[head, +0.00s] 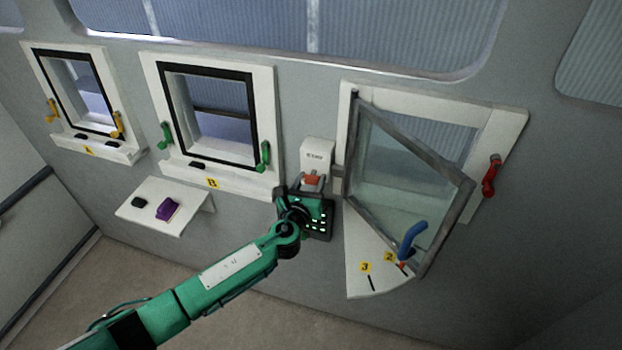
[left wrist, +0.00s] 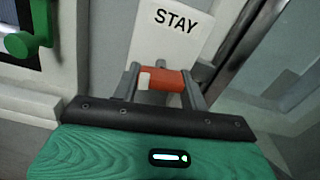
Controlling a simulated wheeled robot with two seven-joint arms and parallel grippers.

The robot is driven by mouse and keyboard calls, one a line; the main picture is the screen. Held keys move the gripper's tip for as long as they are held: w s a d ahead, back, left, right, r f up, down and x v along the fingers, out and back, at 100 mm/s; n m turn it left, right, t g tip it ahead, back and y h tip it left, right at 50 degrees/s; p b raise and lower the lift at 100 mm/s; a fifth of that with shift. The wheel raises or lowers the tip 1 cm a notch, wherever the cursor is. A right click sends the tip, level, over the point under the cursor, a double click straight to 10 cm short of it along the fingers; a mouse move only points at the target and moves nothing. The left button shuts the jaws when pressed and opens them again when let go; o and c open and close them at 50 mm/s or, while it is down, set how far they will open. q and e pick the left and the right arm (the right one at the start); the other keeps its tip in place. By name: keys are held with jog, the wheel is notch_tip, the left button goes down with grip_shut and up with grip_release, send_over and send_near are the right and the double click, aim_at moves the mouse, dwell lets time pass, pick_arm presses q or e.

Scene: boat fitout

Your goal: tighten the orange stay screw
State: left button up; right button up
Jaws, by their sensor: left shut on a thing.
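The orange stay screw (head: 312,180) sits on a white plate marked STAY (head: 317,152), between two of the windows. In the left wrist view the orange screw (left wrist: 163,79) lies between the two grey fingers of my left gripper (left wrist: 164,80), below the word STAY. A small pale mark shows on the screw's left part. My left gripper (head: 311,183) is shut on the screw. The screw's far side and its shaft are hidden. My right gripper is not in view.
An open glazed window (head: 409,180) swings out just right of the plate, with a blue handle (head: 411,238) over a marked ledge (head: 362,285). A red handle (head: 490,176) is farther right. A shelf (head: 187,222) holds a purple object (head: 168,209) and a black one (head: 139,202).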

pick_arm(q)
jog(key=shift+f+m, duration=0.15)
jog(key=shift+m, duration=0.15)
jog(key=o, duration=1)
jog(key=shift+b+v, duration=1.95)
jog(key=shift+v, duration=5)
